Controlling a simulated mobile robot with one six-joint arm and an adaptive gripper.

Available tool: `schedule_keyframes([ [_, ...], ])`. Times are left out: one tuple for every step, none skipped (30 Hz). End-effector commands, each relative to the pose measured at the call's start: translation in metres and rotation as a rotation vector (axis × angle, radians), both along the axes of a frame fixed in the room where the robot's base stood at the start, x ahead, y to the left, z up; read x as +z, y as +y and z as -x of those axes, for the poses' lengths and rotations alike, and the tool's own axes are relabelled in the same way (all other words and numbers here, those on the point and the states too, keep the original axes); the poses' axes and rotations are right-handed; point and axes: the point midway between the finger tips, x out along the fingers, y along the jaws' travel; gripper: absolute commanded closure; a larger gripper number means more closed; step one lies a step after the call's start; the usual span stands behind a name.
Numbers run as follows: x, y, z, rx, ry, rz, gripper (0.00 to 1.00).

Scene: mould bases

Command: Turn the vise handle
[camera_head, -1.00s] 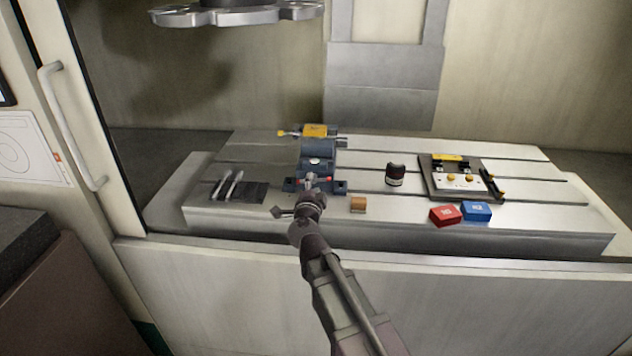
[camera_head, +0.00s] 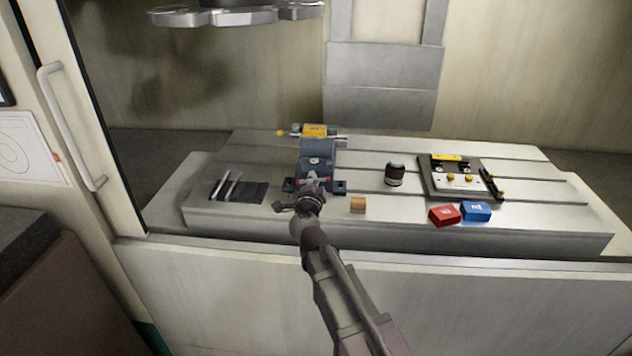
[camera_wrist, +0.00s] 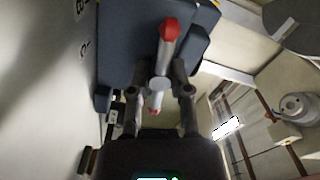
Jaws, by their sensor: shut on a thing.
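The blue-grey vise (camera_head: 318,150) stands on the slotted machine table, with a yellow block (camera_head: 314,130) at its far end. My gripper (camera_head: 312,182) is at the near end of the vise and covers most of the handle in the head view. In the wrist view the vise body (camera_wrist: 130,45) fills the upper middle. The vise handle (camera_wrist: 162,70) is a grey bar with red ends, lying lengthwise between my fingers. My gripper (camera_wrist: 160,92) is shut on the handle, one finger on each side.
On the table (camera_head: 540,195), a small wooden block (camera_head: 358,204) and a dark can (camera_head: 395,174) stand right of the vise. A fixture plate (camera_head: 460,178), a red box (camera_head: 445,215) and a blue box (camera_head: 476,210) are farther right. Metal rods (camera_head: 230,184) lie on a dark mat at left.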

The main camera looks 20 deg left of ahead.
Motion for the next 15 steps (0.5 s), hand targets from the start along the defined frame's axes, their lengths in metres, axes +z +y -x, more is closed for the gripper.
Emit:
schedule_keyframes([
  [0.0, 0.0002, -0.0003, 0.0, 0.0, -0.002, 1.0],
  [0.0, 0.0002, -0.0003, 0.0, 0.001, -0.005, 1.0],
  [0.0, 0.0002, -0.0003, 0.0, 0.003, -0.012, 1.0],
  [-0.0001, 0.0003, -0.0002, 0.0, 0.004, -0.018, 1.0],
  [-0.0001, 0.0003, -0.0003, 0.0, 0.007, -0.029, 1.0],
  [-0.0001, 0.0004, -0.0003, 0.0, 0.011, -0.045, 1.0],
  [-0.0001, 0.0004, -0.0003, 0.0, 0.014, -0.059, 1.0],
  [-0.0001, 0.0004, -0.0003, 0.0, 0.018, -0.076, 1.0],
  [-0.0001, 0.0004, -0.0003, 0.0, 0.024, -0.101, 1.0],
  [-0.0001, 0.0005, -0.0003, 0.0, 0.029, -0.12, 1.0],
  [-0.0001, 0.0005, -0.0003, 0.0, 0.034, -0.14, 1.0],
  [-0.0002, 0.0005, -0.0003, 0.0, 0.04, -0.168, 1.0],
  [-0.0002, 0.0006, -0.0004, 0.0, 0.045, -0.189, 1.0],
  [-0.0002, 0.0007, -0.0004, 0.0, 0.05, -0.209, 1.0],
  [-0.0002, 0.0006, -0.0003, 0.0, 0.057, -0.236, 1.0],
])
